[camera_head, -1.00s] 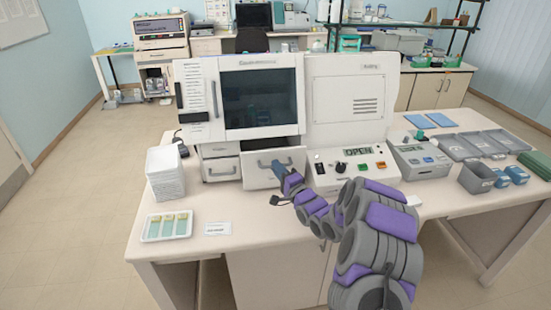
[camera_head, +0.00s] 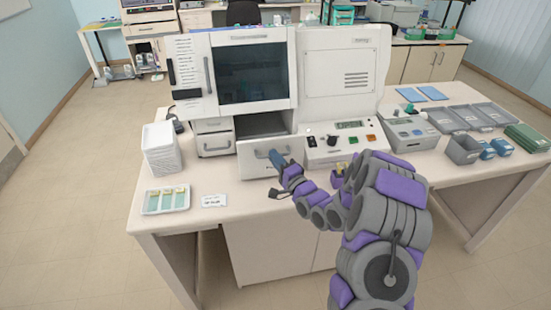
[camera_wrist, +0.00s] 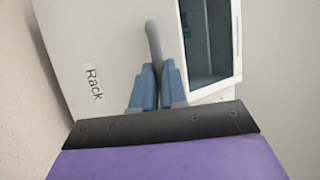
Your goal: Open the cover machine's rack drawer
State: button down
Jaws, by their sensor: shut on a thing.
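The cover machine (camera_head: 340,85) is a large white cabinet with a dark window, standing on the bench. Its rack drawer (camera_head: 250,166) is a white drawer at the machine's lower front, pulled partly out, with a dark gap showing above its front. In the wrist view the drawer front carries a "Rack" label (camera_wrist: 94,84) and a grey bar handle (camera_wrist: 153,42). My gripper (camera_head: 276,157) is at the drawer front. Its blue fingers, also in the wrist view (camera_wrist: 159,82), are shut on the handle. The drawer's inside is mostly dark.
A closed drawer (camera_head: 215,145) sits left of the rack drawer. A white stack (camera_head: 160,150) and a slide tray (camera_head: 147,203) stand on the left of the bench. A control panel (camera_head: 340,142) lies to the right, close to my arm.

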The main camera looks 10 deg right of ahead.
jog(key=c, duration=1.4)
grip_release()
jog(key=shift+f, duration=0.25)
jog(key=shift+o, duration=1.1)
jog(key=shift+r, duration=0.15)
jog(key=p+v, duration=0.1)
jog(key=v, duration=1.6)
jog(key=shift+p, duration=0.4)
jog(key=shift+s+d, duration=0.1)
jog(key=shift+d, duration=0.05)
